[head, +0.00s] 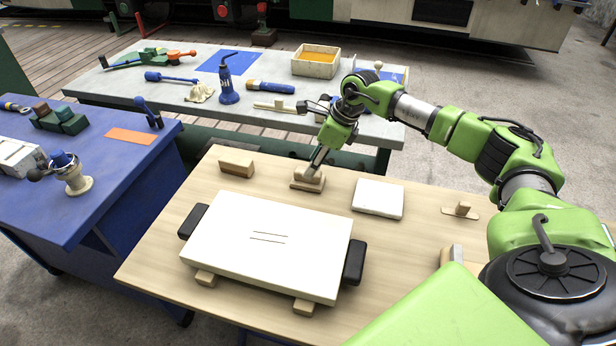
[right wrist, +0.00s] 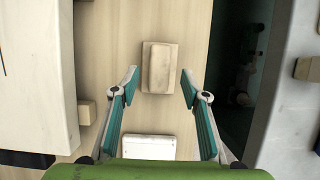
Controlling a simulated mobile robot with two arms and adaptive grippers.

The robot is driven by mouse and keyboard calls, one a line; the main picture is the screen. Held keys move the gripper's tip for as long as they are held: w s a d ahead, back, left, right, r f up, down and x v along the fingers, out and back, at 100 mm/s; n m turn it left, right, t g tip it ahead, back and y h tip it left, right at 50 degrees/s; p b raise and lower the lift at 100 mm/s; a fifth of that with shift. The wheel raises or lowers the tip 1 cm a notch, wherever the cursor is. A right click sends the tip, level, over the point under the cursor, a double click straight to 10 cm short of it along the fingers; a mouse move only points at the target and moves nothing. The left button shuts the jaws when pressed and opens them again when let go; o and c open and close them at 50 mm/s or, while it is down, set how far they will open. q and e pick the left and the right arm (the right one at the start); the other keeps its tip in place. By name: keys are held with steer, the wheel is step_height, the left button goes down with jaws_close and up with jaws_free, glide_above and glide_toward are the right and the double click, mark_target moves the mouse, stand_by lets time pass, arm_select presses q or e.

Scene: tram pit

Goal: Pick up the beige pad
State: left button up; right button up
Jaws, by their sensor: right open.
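The beige pad (head: 306,183) is a small block on a slightly wider base, lying on the light wooden table near its far edge. It also shows in the right wrist view (right wrist: 160,66). My right gripper (head: 317,161) is pointed down at the pad, and its fingers partly cover it in the head view. In the right wrist view my right gripper (right wrist: 159,78) is open, with one teal-padded finger to each side of the pad and a gap on both sides. I see no contact. My left gripper is not in view.
A large white board (head: 250,240) with black side grips lies in front of the pad. A white plate (head: 378,198) lies to its right, a wooden block (head: 237,163) to its left. A grey table (head: 180,92) with tools stands behind, a blue table (head: 95,185) at left.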

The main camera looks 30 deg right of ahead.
steer(key=p+x, duration=0.1)
steer(key=x, duration=0.2)
steer(key=shift+w+a+f, duration=0.1)
steer(key=shift+a+f, duration=0.1)
steer(key=shift+f, duration=0.1)
steer(key=shift+w+f, duration=0.1)
steer(key=shift+f, duration=0.15)
steer(key=c, duration=0.3)
jaws_close()
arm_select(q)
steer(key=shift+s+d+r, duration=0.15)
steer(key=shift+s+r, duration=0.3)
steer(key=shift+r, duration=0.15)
arm_select(e)
steer(key=shift+r, duration=0.15)
